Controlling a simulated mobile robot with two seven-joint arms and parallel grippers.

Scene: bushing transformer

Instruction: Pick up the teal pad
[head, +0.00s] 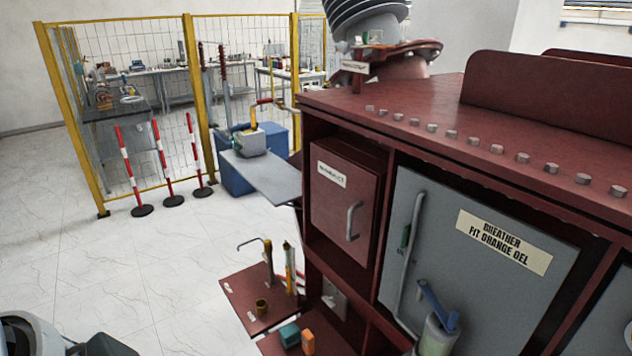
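A small teal pad (289,334) lies on the lower dark red shelf (270,346) near the bottom centre of the head view. An orange block (307,342) stands just to its right, very close to it. White and black parts of my own arm show at the bottom left corner, well to the left of the pad. No fingertips of either gripper can be seen.
A red tray (243,290) behind the pad holds a small brass cup (261,307) and upright tools. The dark red cabinet (350,120) with a grey door (470,270) fills the right. Striped posts (163,160) and a yellow fence stand at the back left. White floor is clear at left.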

